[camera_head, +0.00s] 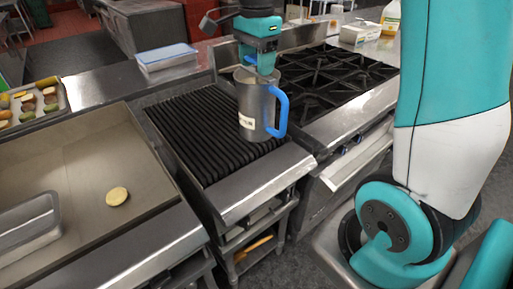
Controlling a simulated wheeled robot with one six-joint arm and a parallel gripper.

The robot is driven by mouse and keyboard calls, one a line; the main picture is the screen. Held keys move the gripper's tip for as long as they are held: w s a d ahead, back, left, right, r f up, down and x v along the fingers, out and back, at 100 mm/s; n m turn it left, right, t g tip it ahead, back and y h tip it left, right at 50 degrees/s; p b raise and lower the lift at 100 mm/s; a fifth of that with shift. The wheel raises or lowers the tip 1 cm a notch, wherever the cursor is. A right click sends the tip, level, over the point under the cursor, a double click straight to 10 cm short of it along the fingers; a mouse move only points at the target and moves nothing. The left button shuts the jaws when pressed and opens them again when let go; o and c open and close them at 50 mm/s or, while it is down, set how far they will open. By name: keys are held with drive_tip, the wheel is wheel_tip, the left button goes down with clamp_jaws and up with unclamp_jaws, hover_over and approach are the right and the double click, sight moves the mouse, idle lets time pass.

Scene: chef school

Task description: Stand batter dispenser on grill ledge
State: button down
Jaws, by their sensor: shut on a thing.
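The batter dispenser (252,108) is a grey metal jug with a blue handle on its right side and a small label low on its front. It is upright over the right part of the black ribbed grill. My gripper (262,68) comes from above and is shut on its upper rim. I cannot tell whether the jug's base touches the grate or hangs just above it. The grill ledge (250,185) is the bare steel strip along the grill's front, nearer to me than the jug.
A stove (330,75) with black burner grates stands right of the grill. A griddle (90,165) on the left holds a round yellow piece (117,196) and a metal pan (28,228). A blue-lidded container (166,57) sits behind the grill. A tray of food (32,103) is at far left.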

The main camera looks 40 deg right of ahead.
sight(257, 88)
wheel_tip(257, 88, down, 18)
drive_tip(key=p, duration=0.3)
drive_tip(key=shift+f, duration=0.2)
drive_tip(key=shift+c, duration=2)
unclamp_jaws()
wheel_tip(257, 88, up, 12)
drive_tip(key=shift+f+b, duration=0.2)
drive_tip(key=shift+b, duration=0.85)
drive_tip(key=s+a+r+n+y, duration=0.1)
drive_tip(key=s+a+r+n, duration=0.1)
drive_tip(key=s+a+n, duration=0.4)
drive_tip(key=s+a+r+n+y, duration=0.1)
drive_tip(key=s+a+r+n, duration=0.1)
drive_tip(key=s+a+n, duration=0.5)
drive_tip(key=s+a+r+n+y, duration=0.2)
drive_tip(key=s+a+n, duration=0.5)
drive_tip(key=n, duration=0.4)
drive_tip(key=shift+s+n, duration=0.4)
drive_tip(key=shift+s, duration=0.45)
